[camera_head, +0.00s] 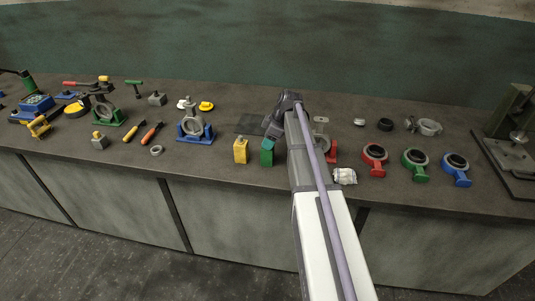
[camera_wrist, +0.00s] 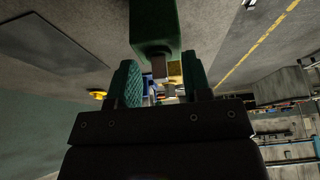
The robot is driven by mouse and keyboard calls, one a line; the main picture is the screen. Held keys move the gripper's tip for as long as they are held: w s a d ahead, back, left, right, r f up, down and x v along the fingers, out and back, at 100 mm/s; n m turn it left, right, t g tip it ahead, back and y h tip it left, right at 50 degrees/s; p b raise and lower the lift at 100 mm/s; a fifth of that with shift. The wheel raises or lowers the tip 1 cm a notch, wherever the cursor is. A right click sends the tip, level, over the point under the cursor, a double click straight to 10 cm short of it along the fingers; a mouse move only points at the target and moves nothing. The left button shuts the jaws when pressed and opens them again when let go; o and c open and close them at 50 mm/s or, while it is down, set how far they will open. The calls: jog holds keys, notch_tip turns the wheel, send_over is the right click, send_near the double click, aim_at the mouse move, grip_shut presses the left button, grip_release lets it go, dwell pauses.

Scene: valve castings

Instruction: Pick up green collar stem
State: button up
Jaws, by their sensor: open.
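The green collar stem appears as a green block (camera_head: 267,152) with a grey metal stub, standing on the workbench just left of my arm. In the wrist view the green block (camera_wrist: 153,25) is large at the top centre, and its stub (camera_wrist: 160,68) points down the picture into the gap between my fingers. My gripper (camera_wrist: 160,80) is open, its two green padded fingers on either side of the stub with a visible gap. I cannot tell how deep the stub reaches. In the head view my gripper (camera_head: 270,127) is dark, beside the block's top, and partly hidden.
A yellow block (camera_head: 240,150) stands close left of the green one and shows behind the stub in the wrist view (camera_wrist: 174,69). A blue-based casting (camera_head: 195,130) is further left. A red-based part and a white crumpled item (camera_head: 345,176) are right of my arm.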

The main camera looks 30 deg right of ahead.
grip_shut()
jog(key=shift+r, duration=0.15)
